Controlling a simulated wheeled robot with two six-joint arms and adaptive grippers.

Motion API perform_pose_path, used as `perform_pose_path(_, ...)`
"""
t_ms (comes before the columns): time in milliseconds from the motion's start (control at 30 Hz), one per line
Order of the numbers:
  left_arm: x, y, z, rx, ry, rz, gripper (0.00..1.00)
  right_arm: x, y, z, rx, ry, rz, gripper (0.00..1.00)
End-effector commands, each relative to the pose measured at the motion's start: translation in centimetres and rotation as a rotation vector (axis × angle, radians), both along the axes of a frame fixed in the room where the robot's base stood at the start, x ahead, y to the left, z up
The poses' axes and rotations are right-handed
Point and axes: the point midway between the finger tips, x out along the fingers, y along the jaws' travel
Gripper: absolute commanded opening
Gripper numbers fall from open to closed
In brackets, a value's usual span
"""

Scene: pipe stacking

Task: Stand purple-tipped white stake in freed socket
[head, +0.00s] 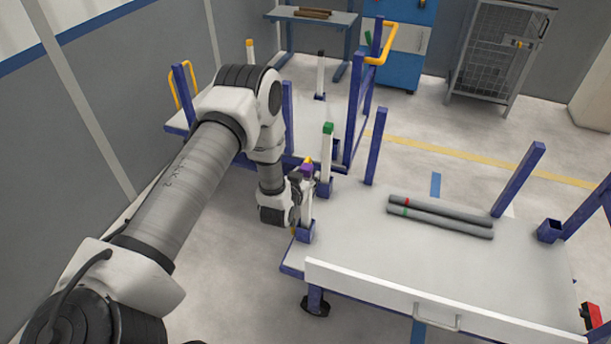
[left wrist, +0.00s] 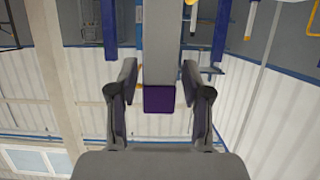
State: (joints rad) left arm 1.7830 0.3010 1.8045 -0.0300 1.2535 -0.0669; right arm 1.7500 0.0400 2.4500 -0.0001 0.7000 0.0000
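The purple-tipped white stake (head: 306,205) stands upright in a blue corner socket (head: 305,232) at the cart's left near corner. Its purple tip also shows in the left wrist view (left wrist: 159,99). My left gripper (head: 303,184) is at the stake's upper part, below the tip in the head view. In the left wrist view its two fingers (left wrist: 159,72) lie on either side of the stake, with narrow gaps visible, so it looks open around it. My right gripper is not in view.
A green-tipped white stake (head: 327,155) stands just behind. Two grey pipes (head: 440,217) lie on the near cart deck (head: 365,240). Blue posts (head: 375,146) rise around the deck. A second cart with an orange handle (head: 378,43) stands behind.

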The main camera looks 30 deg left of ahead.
Motion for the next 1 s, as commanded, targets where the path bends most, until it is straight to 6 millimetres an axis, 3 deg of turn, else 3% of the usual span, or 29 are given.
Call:
perform_pose_path(367,-0.5,-0.1,0.0,-0.001,0.003,0.000,0.60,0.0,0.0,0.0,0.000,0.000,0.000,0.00)
perform_pose_path(467,-1.7,-0.4,0.6,-0.001,0.003,0.001,0.60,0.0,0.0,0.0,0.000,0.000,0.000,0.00)
perform_pose_path(800,-9.3,-2.3,3.3,-0.003,0.003,0.001,0.60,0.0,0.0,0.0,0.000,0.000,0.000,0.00)
perform_pose_path(1000,-11.0,-2.7,4.0,0.000,0.001,0.000,0.60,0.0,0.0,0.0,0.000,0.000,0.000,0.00)
